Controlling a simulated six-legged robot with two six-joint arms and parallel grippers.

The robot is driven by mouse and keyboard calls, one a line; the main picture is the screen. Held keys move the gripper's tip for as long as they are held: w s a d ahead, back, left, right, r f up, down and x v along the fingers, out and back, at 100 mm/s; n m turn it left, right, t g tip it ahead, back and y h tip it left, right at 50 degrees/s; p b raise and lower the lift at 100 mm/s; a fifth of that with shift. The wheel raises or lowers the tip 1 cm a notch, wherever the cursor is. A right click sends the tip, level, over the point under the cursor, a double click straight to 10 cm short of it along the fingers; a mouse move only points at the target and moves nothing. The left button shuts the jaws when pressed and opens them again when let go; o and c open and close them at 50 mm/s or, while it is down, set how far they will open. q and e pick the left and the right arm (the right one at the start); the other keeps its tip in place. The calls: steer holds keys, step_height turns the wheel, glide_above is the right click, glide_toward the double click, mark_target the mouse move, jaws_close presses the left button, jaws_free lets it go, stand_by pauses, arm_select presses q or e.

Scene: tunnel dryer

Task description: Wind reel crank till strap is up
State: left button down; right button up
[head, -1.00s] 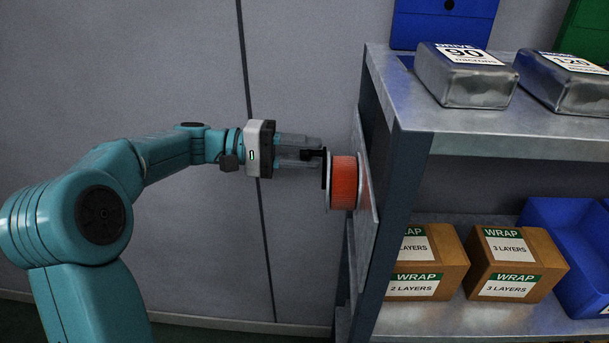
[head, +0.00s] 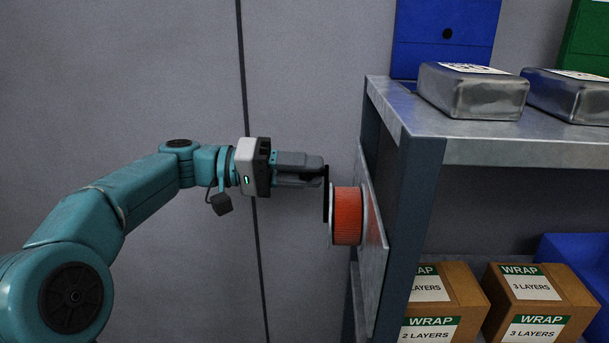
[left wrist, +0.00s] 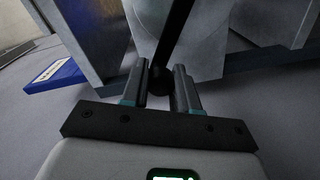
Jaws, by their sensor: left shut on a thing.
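The reel (head: 348,216) is wound with orange strap and mounted on a grey plate (head: 371,240) on the side of the shelf unit. Its black crank arm (head: 326,205) stands about upright on the left face, handle end at the top. My left gripper (head: 318,175) is shut on the crank handle there. In the left wrist view the black handle (left wrist: 160,82) sits between the fingers (left wrist: 161,90), with the crank arm (left wrist: 176,38) running up in front of the round grey reel flange (left wrist: 203,45). I see no loose strap end. My right gripper is not in view.
The grey shelf unit (head: 408,200) stands right of the reel. Silver packs (head: 472,95) lie on its top; cartons labelled WRAP (head: 440,300) and a blue bin (head: 580,255) are below. Blue (head: 445,40) and green panels stand behind. Left of the reel is open space before a grey wall.

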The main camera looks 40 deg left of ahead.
arm_select(q)
steer(key=c, duration=0.8)
jaws_free()
steer(key=shift+c, duration=0.2)
steer(key=f+p+v, duration=0.1)
steer(key=p+v, duration=0.2)
steer(key=v, duration=1.3)
steer(key=shift+s+r, duration=0.2)
steer(key=shift+r, duration=0.3)
steer(key=shift+a, duration=0.1)
